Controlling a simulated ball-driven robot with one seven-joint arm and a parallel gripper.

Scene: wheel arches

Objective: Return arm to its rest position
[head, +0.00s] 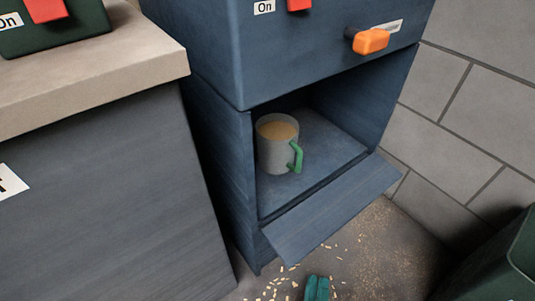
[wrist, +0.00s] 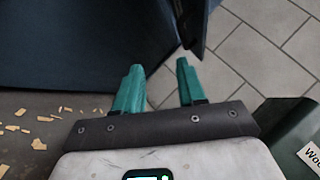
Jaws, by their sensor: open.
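My gripper (wrist: 161,82) has two teal fingers that stand apart with nothing between them. In the head view its fingertips (head: 317,288) show at the bottom edge, low in front of the blue cabinet and clear of its lowered flap. The rest of my arm is outside the head view. A grey mug (head: 276,148) with a green handle and a tan liquid inside stands upright in the cabinet's open compartment, well apart from my gripper.
The flap (head: 332,210) of the blue cabinet (head: 225,150) hangs open, sloping outward. A counter (head: 100,70) stands at the left. A dark green bin-like object (head: 500,265) is at the lower right. Wood chips lie on the floor; a dark blue panel (wrist: 70,45) is beyond my fingers.

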